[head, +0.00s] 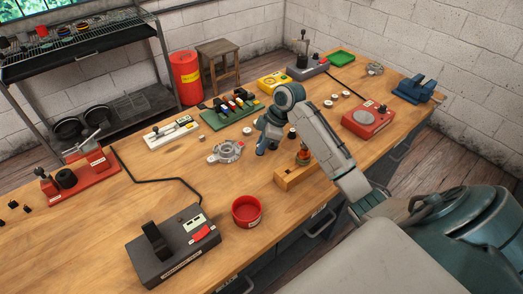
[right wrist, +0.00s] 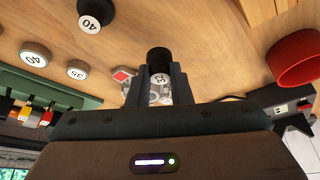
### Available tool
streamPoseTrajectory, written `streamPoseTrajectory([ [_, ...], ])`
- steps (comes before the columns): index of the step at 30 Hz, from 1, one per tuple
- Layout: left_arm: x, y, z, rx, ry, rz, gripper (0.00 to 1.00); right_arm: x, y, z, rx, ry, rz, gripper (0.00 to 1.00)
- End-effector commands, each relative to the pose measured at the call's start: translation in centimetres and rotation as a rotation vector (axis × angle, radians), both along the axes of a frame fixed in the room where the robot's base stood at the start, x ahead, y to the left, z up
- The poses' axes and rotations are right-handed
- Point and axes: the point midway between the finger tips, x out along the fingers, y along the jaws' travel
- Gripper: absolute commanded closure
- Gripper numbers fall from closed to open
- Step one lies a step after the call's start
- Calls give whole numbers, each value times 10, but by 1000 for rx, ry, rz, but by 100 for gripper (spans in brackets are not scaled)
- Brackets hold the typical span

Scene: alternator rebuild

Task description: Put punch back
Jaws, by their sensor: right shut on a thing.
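My right gripper (head: 262,150) comes down over the middle of the wooden bench. In the right wrist view its fingers (right wrist: 159,88) are shut on a dark punch (right wrist: 159,58) with a white face that seems to read 32. The punch is hidden behind the gripper in the head view. Another dark punch marked 40 (right wrist: 92,22) stands on the bench near it. White discs marked 40 (right wrist: 35,56) and 35 (right wrist: 77,70) lie close by. An orange wooden block (head: 290,178) with a copper-coloured part (head: 304,158) is at the front edge. My left gripper is not in view.
A red bowl (head: 247,212) and a black device (head: 172,250) are at the front. A grey metal housing (head: 226,152) lies left of the gripper. A green rack (head: 230,113) is behind. A red unit (head: 368,119) and blue vise (head: 413,89) stand right. Bare bench surrounds the bowl.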

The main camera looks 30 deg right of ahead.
Motion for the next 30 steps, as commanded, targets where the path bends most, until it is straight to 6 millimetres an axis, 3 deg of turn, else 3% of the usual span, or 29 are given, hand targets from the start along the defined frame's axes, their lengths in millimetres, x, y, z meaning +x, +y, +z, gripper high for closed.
streamPoseTrajectory([
  [7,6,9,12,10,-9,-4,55,-1,1,-31,2,3,-1,100],
  [18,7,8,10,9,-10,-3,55,-1,0,-38,1,1,0,100],
  [19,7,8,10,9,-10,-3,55,-1,0,-37,1,1,0,75],
  [21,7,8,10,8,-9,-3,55,0,0,-37,1,1,0,62],
  [30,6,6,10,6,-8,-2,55,0,0,-36,1,1,0,60],
])
